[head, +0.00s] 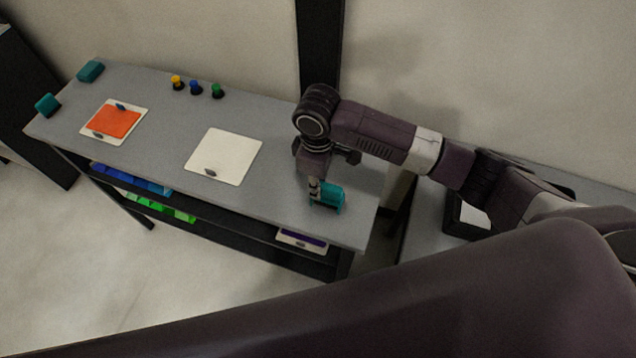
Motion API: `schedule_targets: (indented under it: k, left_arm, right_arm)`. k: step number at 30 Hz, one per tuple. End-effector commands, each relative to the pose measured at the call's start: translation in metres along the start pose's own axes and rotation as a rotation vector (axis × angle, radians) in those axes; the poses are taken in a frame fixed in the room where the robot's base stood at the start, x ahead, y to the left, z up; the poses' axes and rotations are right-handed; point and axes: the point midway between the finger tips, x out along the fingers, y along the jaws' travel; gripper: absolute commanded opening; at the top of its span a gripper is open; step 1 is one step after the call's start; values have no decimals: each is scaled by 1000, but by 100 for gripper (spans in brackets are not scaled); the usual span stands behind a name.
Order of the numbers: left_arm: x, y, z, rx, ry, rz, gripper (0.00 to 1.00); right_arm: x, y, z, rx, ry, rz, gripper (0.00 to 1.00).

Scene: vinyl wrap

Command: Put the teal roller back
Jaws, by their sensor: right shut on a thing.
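The teal roller (330,195) is at the right end of the grey table, near its front edge. My right gripper (314,190) points down beside it and is shut on it. The fingers are small and partly hidden, and I cannot tell whether the roller touches the tabletop. My left gripper is not in view.
The grey table (165,133) bears a white board with an orange sheet (113,122), a blank white board (224,157), two teal blocks (91,70) and yellow, blue and green knobs (195,87). Blue and green items (130,178) lie on the shelf below. A side surface stands right.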

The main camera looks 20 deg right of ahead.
Motion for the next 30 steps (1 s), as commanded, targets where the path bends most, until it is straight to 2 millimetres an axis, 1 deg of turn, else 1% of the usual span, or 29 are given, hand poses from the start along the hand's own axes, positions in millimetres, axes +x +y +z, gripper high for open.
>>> schedule_targets:
  k: [3, 11, 25, 26, 30]
  left_arm:
    - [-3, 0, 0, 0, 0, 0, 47]
    - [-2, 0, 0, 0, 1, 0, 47]
    - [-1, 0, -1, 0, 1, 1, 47]
    - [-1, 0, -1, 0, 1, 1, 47]
    - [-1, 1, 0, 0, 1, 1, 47]
  right_arm:
    - [7, 0, 0, -1, 1, 0, 0]
    - [9, 0, 0, -1, 2, 0, 0]
    - [25, -3, 2, -1, -6, -5, 0]
    - [26, -3, 2, -1, -7, -5, 19]
    - [26, -3, 3, 0, -8, -5, 35]
